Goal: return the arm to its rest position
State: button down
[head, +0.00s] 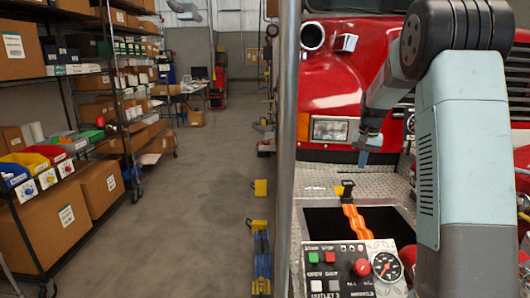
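My arm rises at the right of the head view and bends over toward the front of the red truck (345,85). My gripper (363,158) hangs pointing down above the metal bumper deck (320,180), apart from the control panel. It is small and seen side-on, so I cannot tell whether its fingers are open or closed. I see nothing clearly held in it. Below it, an orange strap-like piece (355,220) with a black and yellow end lies across a dark recess (323,222) in the bumper.
A control panel (345,272) with buttons, a red knob (361,267) and a gauge (386,266) is in front. A grey vertical post (287,150) stands left of the bumper. Shelves (80,130) with boxes line the left. The aisle floor (205,200) between is largely clear.

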jog(key=s+a+r+n+t, duration=0.1)
jog(key=s+a+r, duration=0.3)
jog(key=s+r, duration=0.55)
jog(key=s+a+n+t, duration=0.1)
jog(key=s+a, duration=0.2)
jog(key=s, duration=1.3)
jog(key=s+a+n+t, duration=0.2)
jog(key=s+a, duration=0.2)
jog(key=s, duration=1.2)
jog(key=shift+s+f+n, duration=0.15)
jog(key=shift+s+n, duration=0.15)
